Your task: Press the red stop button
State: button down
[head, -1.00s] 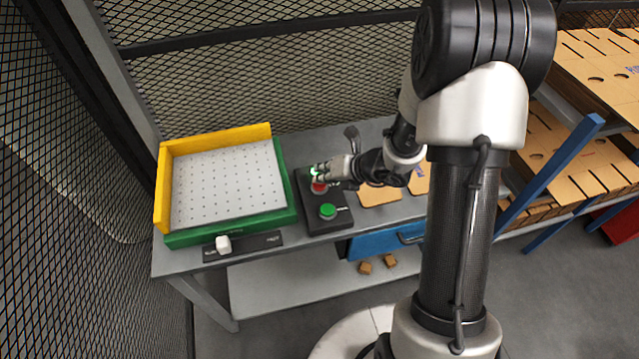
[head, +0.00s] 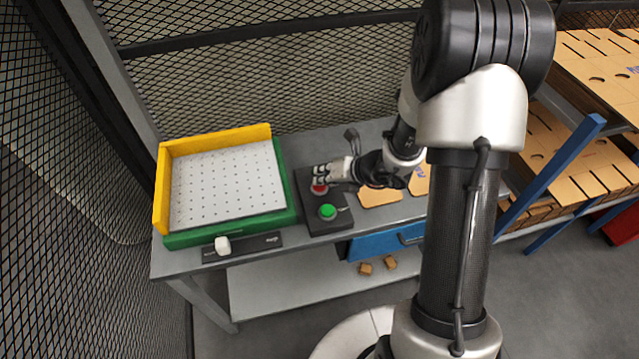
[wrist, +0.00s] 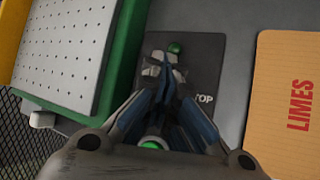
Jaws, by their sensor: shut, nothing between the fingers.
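The red stop button (head: 319,188) is on a dark control panel (head: 325,228) on the bench. My gripper (head: 320,174) is shut and empty, with its fingertips over the red button's far side in the head view. I cannot tell for sure whether they touch it. A green button (head: 328,211) sits nearer the front. A dull green lamp (wrist: 175,47) is at the panel's far end.
A perforated white plate (head: 225,185) in a green and yellow frame stands left of the panel. A white knob (head: 223,245) sits on a dark strip in front. Flat cardboard blanks (head: 380,196) lie to the right. Wire mesh (head: 270,80) closes the back.

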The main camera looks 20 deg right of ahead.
jog(key=shift+r+p, duration=0.6)
jog(key=shift+r, duration=0.2)
jog(key=shift+r+p, duration=2.15)
jog(key=shift+r, duration=0.35)
